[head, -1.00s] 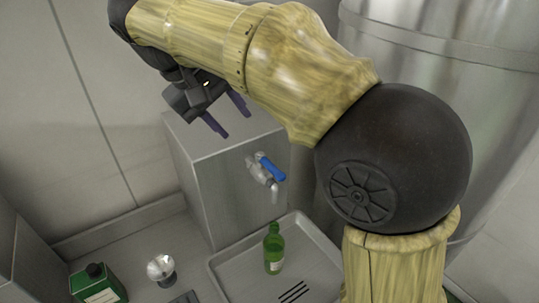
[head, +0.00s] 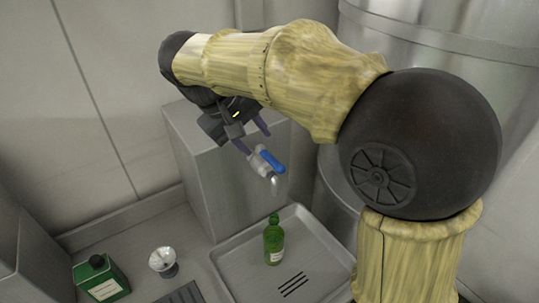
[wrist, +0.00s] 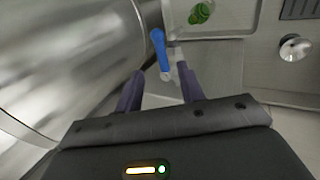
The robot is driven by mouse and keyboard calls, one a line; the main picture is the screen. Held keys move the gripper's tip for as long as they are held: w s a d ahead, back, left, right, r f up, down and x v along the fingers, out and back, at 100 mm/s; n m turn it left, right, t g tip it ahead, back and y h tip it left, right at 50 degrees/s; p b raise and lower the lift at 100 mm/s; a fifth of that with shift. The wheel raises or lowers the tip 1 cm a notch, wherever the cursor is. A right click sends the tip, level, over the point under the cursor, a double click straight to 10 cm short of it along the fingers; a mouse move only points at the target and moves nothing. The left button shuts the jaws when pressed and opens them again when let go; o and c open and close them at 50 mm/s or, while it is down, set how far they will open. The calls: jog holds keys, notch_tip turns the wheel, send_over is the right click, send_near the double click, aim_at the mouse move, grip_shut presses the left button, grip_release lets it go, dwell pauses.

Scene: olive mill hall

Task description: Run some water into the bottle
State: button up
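The green bottle (head: 274,241) stands upright in the shallow metal tray (head: 229,278), below the tap's spout. It also shows in the wrist view (wrist: 202,12). The tap (head: 262,166) sticks out of the front of a grey metal box and has a blue lever handle (head: 270,161). The blue handle also shows in the wrist view (wrist: 159,46), just beyond and between my fingertips. My gripper (head: 254,141) is open and empty, with its two purple fingers close to the tap. I cannot tell whether a finger touches the tap. No water stream shows.
The grey box (head: 213,180) stands behind the tray. A green canister with a black cap (head: 101,279) and a small metal cup-like piece (head: 163,261) stand left of the tray. A large steel tank (head: 440,50) rises at the right.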

aim_at(274, 162)
jog(key=p+x, duration=0.1)
jog(key=x, duration=0.8)
jog(key=shift+r+p, duration=0.1)
jog(key=shift+p, duration=0.25)
grip_shut()
